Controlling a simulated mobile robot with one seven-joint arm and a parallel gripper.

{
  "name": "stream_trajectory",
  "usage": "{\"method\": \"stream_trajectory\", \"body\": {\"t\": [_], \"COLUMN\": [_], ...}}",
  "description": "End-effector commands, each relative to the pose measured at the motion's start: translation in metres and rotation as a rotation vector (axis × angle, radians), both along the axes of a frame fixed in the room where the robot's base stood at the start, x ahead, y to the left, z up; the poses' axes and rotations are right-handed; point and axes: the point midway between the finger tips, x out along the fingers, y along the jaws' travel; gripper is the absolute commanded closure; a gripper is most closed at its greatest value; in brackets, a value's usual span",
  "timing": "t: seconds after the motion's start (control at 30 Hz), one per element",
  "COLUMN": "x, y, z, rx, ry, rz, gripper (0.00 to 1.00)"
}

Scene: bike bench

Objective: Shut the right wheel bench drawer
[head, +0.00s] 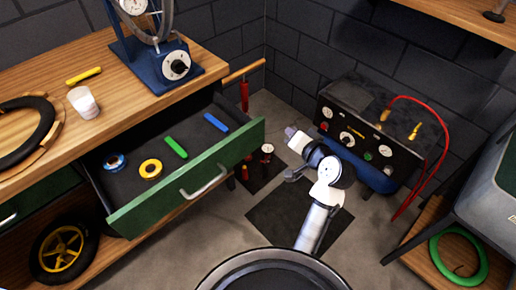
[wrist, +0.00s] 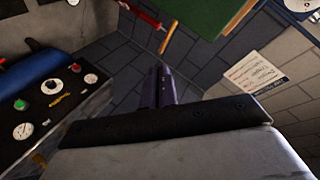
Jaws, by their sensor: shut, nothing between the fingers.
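The right wheel bench drawer stands pulled well out of the bench in the head view, with a green front (head: 190,180) and a silver bar handle (head: 205,182). Inside are a yellow tape roll (head: 151,169), a blue roll (head: 115,162), a green bar (head: 176,147) and a blue bar (head: 216,122). My gripper (head: 291,132) is shut and empty, to the right of the drawer front and apart from it. In the wrist view my gripper's fingers (wrist: 162,87) are together, and a green panel, apparently the drawer front (wrist: 215,12), shows at the top.
The wooden bench top (head: 130,95) carries a blue truing stand (head: 165,70), a white cup (head: 83,102) and a tyre (head: 22,132). A black-and-blue gauge unit (head: 355,138) with a red hose stands right of my arm.

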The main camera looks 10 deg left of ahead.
Motion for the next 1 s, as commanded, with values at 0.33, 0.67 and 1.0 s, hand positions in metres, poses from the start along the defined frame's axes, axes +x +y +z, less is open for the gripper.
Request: {"method": "stream_trajectory", "body": {"t": [0.33, 0.67, 1.0], "x": [-0.102, -0.119, -0.077], "y": [-0.01, -0.006, 0.048], "z": [-0.046, -0.04, -0.039], "rx": [0.646, 0.788, 0.784], "ry": [0.213, 0.221, 0.221], "rz": [0.156, 0.198, 0.2], "gripper": [1.0, 1.0, 1.0]}}
